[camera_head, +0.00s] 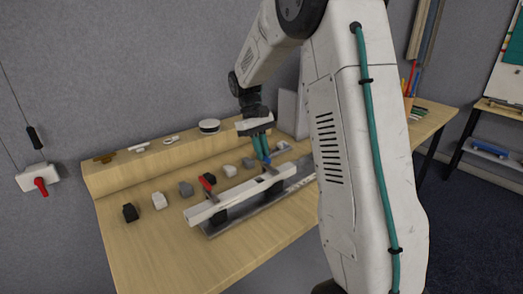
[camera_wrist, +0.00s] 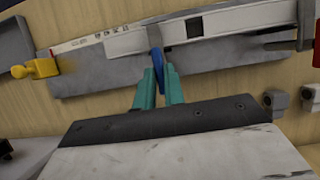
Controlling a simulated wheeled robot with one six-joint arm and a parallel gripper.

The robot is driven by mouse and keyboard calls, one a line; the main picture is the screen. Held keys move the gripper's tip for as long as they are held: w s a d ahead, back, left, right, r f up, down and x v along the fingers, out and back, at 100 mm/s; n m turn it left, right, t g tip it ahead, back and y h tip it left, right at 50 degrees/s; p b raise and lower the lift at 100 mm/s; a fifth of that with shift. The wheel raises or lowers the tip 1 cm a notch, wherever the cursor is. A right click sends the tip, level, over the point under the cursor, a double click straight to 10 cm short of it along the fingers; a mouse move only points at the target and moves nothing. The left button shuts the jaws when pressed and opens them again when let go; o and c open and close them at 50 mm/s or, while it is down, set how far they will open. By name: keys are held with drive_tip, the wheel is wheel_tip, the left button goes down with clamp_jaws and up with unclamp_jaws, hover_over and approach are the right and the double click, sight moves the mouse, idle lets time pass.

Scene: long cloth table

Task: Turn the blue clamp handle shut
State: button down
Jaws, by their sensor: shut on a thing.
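The blue clamp handle (camera_head: 266,159) stands at the fixture's long white bar (camera_head: 235,196). In the wrist view the blue handle (camera_wrist: 158,65) sits between the two teal fingers of my gripper (camera_wrist: 157,75), beside the white bar (camera_wrist: 130,42). My gripper (camera_head: 262,148) reaches down from above and is shut on the handle. The handle's lower end and pivot are partly hidden by the fingers and the bar. A red clamp handle (camera_head: 205,183) shows farther left on the same fixture.
The fixture's grey base (camera_head: 226,228) lies along the wooden table. Several small black, white and grey blocks, including a black one (camera_head: 130,212), stand behind it. A raised wooden ledge (camera_head: 120,178) runs along the wall. A yellow knob (camera_wrist: 36,69) shows at the wrist view's left.

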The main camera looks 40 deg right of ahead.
drive_tip(key=shift+r, duration=0.1)
idle(0.4)
drive_tip(key=c, duration=1.5)
unclamp_jaws()
drive_tip(key=v, duration=0.7)
drive_tip(key=shift+w+r, duration=0.15)
drive_tip(key=shift+r, duration=0.2)
drive_tip(key=shift+w+d+m, duration=0.1)
drive_tip(key=shift+m, duration=0.2)
